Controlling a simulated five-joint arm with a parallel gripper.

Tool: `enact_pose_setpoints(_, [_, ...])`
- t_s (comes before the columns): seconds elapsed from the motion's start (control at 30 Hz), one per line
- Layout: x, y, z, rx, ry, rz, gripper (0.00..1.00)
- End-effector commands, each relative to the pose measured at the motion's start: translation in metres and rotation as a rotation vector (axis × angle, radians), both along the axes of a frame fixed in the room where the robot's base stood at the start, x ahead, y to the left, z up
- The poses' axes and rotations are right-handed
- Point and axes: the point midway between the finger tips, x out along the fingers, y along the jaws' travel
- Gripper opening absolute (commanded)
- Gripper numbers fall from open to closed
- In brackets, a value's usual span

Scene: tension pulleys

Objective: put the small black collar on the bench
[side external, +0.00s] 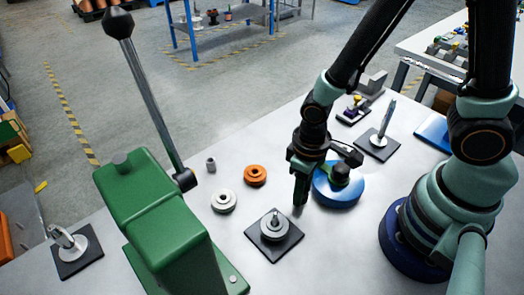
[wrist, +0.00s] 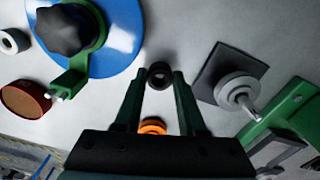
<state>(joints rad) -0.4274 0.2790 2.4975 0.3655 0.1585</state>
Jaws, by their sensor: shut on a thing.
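The small black collar (wrist: 160,75) is a dark ring between my fingertips in the wrist view. My gripper (wrist: 160,82) is shut on it, with one green finger on each side. In the side view my gripper (side external: 299,203) points down over the light bench (side external: 330,250), between the blue disc and the dark square plate. Its tips are low, close to the bench top. The collar is hard to make out there, and I cannot tell whether it touches the bench.
The dark plate (side external: 262,245) carries a grey pulley (side external: 274,228) on a post. The blue disc (side external: 330,197) has a black knob. An orange pulley (side external: 255,175), a pale pulley (side external: 223,201) and a small grey cylinder (side external: 211,164) stand left, near the green lever press (side external: 150,200).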

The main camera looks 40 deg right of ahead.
Motion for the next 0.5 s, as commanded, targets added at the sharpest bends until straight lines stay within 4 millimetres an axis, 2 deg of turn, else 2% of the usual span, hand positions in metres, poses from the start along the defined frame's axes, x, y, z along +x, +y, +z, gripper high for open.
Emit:
enact_pose_setpoints(0.1, [-0.0002,-0.0001,-0.0062,0.000,0.000,0.000,0.00])
enact_pose_setpoints(0.5, [-0.0002,-0.0001,-0.0099,0.000,0.001,0.000,0.00])
